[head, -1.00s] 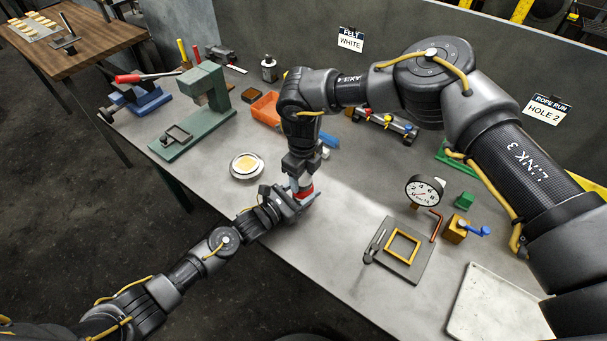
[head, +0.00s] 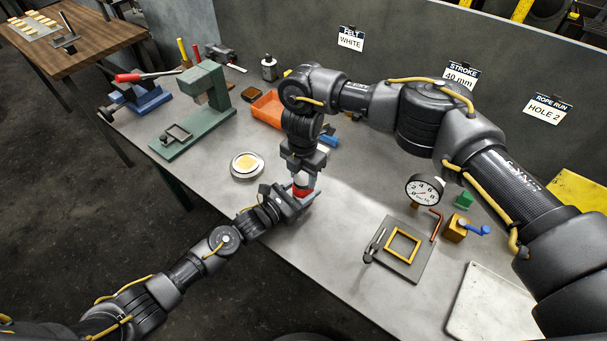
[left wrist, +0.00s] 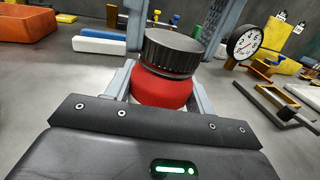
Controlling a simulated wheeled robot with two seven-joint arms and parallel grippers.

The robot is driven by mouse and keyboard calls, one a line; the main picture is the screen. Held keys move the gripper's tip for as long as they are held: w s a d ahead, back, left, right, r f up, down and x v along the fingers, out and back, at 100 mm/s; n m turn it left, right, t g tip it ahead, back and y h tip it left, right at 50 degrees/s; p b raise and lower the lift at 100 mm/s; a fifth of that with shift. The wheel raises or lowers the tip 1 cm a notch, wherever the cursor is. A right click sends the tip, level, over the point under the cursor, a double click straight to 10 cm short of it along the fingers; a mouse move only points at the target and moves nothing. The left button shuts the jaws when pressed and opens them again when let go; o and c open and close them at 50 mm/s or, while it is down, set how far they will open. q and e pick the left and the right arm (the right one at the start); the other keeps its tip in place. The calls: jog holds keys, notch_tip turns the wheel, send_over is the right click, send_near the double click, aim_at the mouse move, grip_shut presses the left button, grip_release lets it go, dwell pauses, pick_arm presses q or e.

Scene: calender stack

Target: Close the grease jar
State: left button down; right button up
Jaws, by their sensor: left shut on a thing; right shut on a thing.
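The red grease jar (left wrist: 160,88) sits between the fingers of my left gripper (left wrist: 162,95), which is shut on it. The dark ribbed lid (left wrist: 170,52) is on top of the jar and looks a little tilted in the left wrist view. My right gripper (left wrist: 180,28) comes down from above and is shut on the lid, one finger on each side. In the head view the red jar (head: 302,192) shows between my left gripper (head: 299,196) and my right gripper (head: 302,181). The seam between lid and jar is too small to judge there.
A round dish with yellow contents (head: 246,166) lies left of the grippers. An orange bin (head: 268,109) and a green press (head: 202,100) stand behind. A dial gauge (head: 424,190), a plate with a yellow frame (head: 403,246) and a pale tray (head: 495,305) are at right.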

jog(key=m, duration=1.2)
jog(key=shift+m, duration=0.3)
jog(key=m, duration=0.3)
jog(key=shift+m, duration=0.3)
jog(key=o, duration=1.1)
jog(key=shift+r, duration=2.25)
jog(key=shift+c, duration=0.5)
